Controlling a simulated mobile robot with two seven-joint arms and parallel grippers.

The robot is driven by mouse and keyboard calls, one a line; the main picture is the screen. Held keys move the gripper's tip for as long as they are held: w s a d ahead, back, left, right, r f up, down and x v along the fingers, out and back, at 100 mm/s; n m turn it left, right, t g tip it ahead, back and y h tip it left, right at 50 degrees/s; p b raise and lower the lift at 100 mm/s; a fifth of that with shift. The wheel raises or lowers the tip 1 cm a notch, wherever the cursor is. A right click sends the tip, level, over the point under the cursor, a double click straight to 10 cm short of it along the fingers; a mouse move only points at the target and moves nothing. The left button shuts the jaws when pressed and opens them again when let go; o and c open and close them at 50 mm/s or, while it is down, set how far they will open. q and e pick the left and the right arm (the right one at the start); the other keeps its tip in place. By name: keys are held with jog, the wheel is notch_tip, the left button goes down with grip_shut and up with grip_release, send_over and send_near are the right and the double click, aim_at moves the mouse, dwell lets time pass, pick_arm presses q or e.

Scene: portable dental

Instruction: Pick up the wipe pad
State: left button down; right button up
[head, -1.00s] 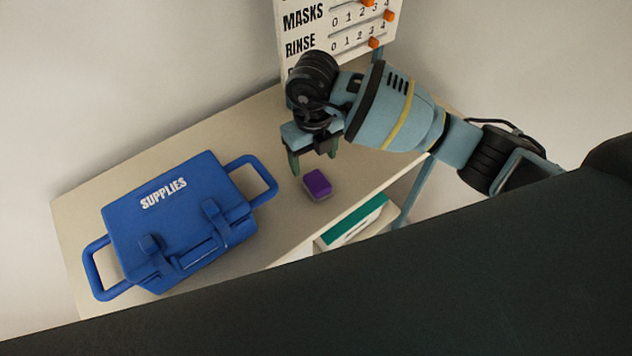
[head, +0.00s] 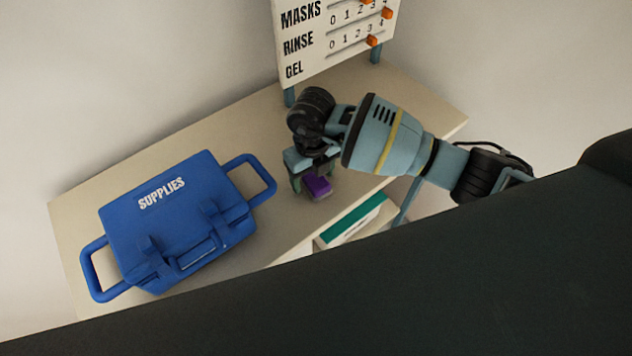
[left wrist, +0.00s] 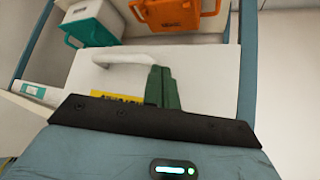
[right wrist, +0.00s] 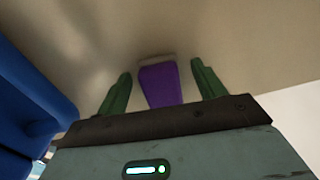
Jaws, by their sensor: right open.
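The wipe pad, a small purple block with a paler edge (head: 317,187), lies on the beige shelf top (head: 240,125). In the right wrist view the pad (right wrist: 161,85) sits between the two green fingers. My right gripper (head: 309,188) is open around the pad, with a gap visible on each side in the right wrist view. In the head view the gripper partly covers the pad. My left gripper shows only in the left wrist view (left wrist: 161,85); its green fingers are together with nothing visible between them.
A blue supplies case (head: 175,220) stands left of the pad. A counter board (head: 335,35) stands at the back. A teal and white box (head: 352,220) is on a lower level. The left wrist view shows an orange bin (left wrist: 180,14) and a white handle (left wrist: 123,58).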

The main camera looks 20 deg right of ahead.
aim_at(313, 174)
jog(key=c, duration=1.1)
jog(key=shift+o, duration=0.2)
jog(key=shift+r, duration=0.15)
